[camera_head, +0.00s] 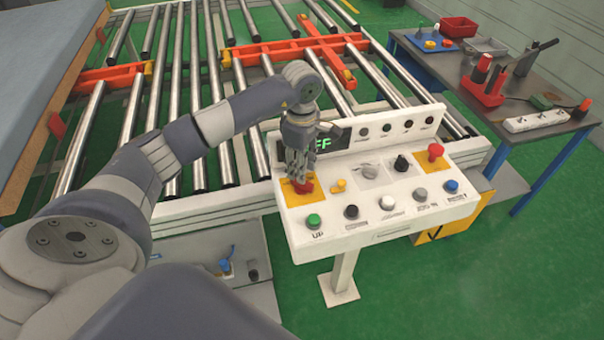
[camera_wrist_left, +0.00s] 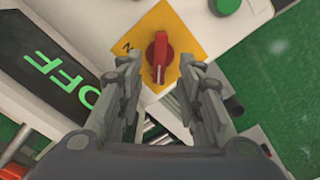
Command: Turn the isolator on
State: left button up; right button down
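The isolator is a red rotary knob (camera_wrist_left: 158,58) on a yellow plate (camera_wrist_left: 185,42), on the left part of a white control panel (camera_head: 385,218). The red knob also shows in the head view (camera_head: 303,185), partly covered by my gripper. My left gripper (camera_wrist_left: 155,75) points down at the knob, with its fingers apart on either side of it. I cannot tell whether they touch it. A display (camera_wrist_left: 55,70) beside the plate reads OFF in green; my wrist partly hides it in the head view. My right gripper is not in view.
The panel carries several buttons, including a green one (camera_head: 313,221), a blue one (camera_head: 451,186) and a red one (camera_head: 435,152). A roller conveyor (camera_head: 190,205) lies behind. A tool table (camera_head: 470,100) stands at right. Green floor is free in front.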

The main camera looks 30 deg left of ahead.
pick_arm(q)
jog(key=shift+f+p, duration=0.55)
jog(key=shift+f, duration=1.9)
grip_shut()
